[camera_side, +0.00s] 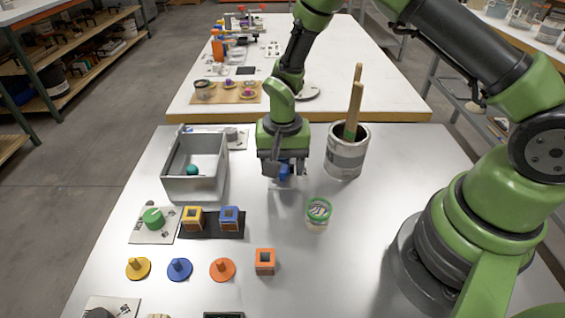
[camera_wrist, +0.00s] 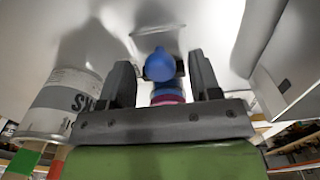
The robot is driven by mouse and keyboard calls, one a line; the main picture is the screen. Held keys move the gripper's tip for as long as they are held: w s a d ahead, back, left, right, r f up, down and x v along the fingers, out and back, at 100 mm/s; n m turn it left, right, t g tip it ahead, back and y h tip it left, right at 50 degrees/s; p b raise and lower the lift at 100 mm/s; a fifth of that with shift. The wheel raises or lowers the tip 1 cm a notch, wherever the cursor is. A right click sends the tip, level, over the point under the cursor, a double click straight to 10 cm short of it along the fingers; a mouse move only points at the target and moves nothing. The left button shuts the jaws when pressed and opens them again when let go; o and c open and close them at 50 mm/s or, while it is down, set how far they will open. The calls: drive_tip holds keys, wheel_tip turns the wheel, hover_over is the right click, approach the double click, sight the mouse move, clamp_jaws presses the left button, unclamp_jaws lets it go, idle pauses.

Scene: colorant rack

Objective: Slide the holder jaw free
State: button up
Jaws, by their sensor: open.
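My gripper (camera_side: 284,174) points down over the white table, left of the paint can; it also shows in the wrist view (camera_wrist: 160,72). Its two dark fingers are apart. A blue round-ended piece (camera_wrist: 159,65) lies between them, with a magenta band (camera_wrist: 168,97) below it. A little of the blue piece (camera_side: 285,171) shows in the side view under my gripper. I cannot tell whether the fingers touch it. A small dark part shows behind the blue piece. Which part is the holder jaw I cannot tell; my gripper hides most of it.
A paint can (camera_side: 345,158) with wooden sticks stands close right of my gripper. A grey bin (camera_side: 180,186) with a teal ball is at the left. A green-lidded jar (camera_side: 319,212), colored blocks and pegged discs stand nearer the front. Table right of the jar is clear.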

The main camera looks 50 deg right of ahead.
drive_tip(key=shift+c, duration=0.4)
clamp_jaws()
drive_tip(key=shift+s+a, duration=0.9)
drive_tip(key=shift+o, duration=0.4)
unclamp_jaws()
wheel_tip(320, 180, up, 10)
